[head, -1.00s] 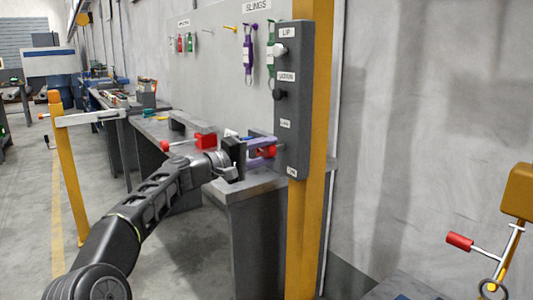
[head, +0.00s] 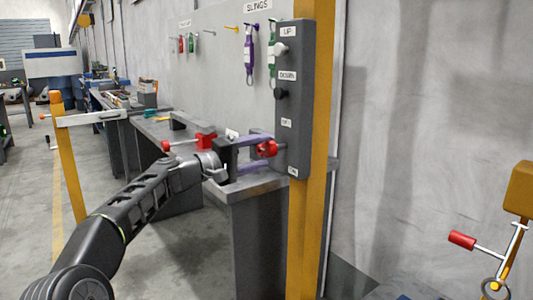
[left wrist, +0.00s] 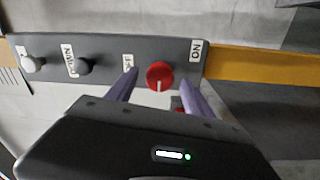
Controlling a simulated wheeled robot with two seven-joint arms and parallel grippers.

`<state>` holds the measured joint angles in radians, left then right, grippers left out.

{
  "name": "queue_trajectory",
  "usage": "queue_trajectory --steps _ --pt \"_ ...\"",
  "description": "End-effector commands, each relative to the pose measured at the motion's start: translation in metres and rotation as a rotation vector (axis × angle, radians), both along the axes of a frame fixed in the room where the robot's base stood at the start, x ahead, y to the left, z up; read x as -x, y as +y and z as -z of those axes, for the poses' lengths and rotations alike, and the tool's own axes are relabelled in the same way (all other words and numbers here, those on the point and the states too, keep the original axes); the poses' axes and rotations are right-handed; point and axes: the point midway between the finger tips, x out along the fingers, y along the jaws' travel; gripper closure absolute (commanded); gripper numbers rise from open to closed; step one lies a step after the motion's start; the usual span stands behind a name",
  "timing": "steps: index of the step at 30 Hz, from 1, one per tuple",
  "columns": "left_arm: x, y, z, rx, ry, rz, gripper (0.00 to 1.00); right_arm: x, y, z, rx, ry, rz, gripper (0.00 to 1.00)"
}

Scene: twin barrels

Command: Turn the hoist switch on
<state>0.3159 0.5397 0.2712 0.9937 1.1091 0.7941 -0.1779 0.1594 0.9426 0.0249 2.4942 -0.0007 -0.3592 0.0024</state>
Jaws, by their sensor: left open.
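The hoist switch is a red round knob (head: 267,148) on the grey control box (head: 293,105). In the left wrist view the knob (left wrist: 159,75) sits between the OFF label (left wrist: 128,63) and the ON label (left wrist: 196,50). Its white mark points to the bottom of that view, toward neither label. My left gripper (head: 262,152) is open, and its lavender fingers reach toward the box on either side of the knob. In the left wrist view a gap shows between the knob and each finger. My right gripper is not in view.
A white knob (head: 281,49) by UP and a black knob (head: 281,94) by DOWN are higher on the box. The box is on a yellow post (head: 319,120). A grey bench (head: 262,182) is behind my gripper, with a red clamp (head: 206,140) on it.

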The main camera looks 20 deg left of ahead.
Motion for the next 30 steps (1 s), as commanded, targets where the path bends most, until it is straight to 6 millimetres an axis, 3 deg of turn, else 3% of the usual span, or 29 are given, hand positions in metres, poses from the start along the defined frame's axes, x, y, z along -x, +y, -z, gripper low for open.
queue_trajectory --steps 6,11,27,30 --pt "0.028 0.024 0.002 0.000 0.000 -0.002 0.40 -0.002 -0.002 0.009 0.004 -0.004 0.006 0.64" --pt "0.038 0.032 0.002 0.000 0.000 0.000 0.40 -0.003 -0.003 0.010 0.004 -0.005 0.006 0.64" --pt "0.035 0.036 0.002 0.008 0.008 -0.022 0.40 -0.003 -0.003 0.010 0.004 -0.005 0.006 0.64" --pt "0.025 0.047 0.016 -0.016 0.039 -0.089 0.40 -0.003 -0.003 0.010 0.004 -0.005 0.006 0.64"
